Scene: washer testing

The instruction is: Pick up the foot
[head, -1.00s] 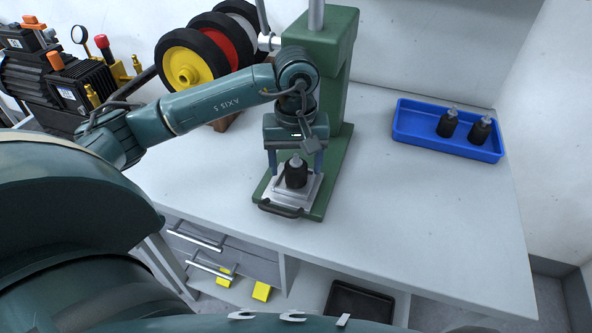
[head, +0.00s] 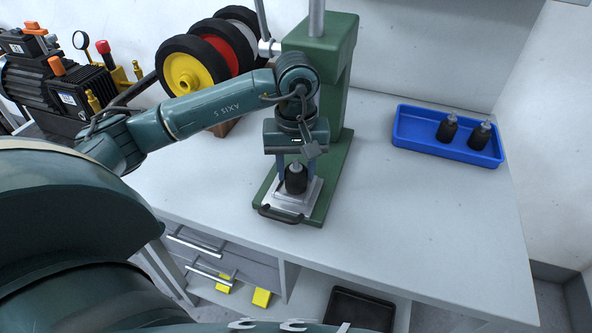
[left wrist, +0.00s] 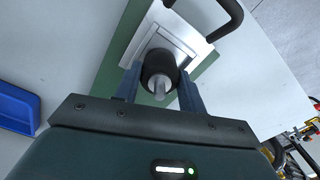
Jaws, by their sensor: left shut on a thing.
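A black foot (head: 296,179) with a metal stud on top stands upright at the metal plate (head: 285,205) on the green press base. My left gripper (head: 295,175) has come down over it, with one finger on each side, and is shut on it. In the left wrist view the foot (left wrist: 159,68) sits between the two fingers (left wrist: 159,88), with the plate behind it. I cannot tell whether the foot still touches the plate. Two more black feet (head: 446,127) (head: 479,135) stand in the blue tray (head: 420,149). My right gripper is not in view.
The green press column (head: 338,75) rises right behind my left gripper. The plate has a dark handle (head: 282,215) at its front. Wheels (head: 190,75) and a pump (head: 60,80) stand at the back left. The white tabletop (head: 410,210) is clear on the right.

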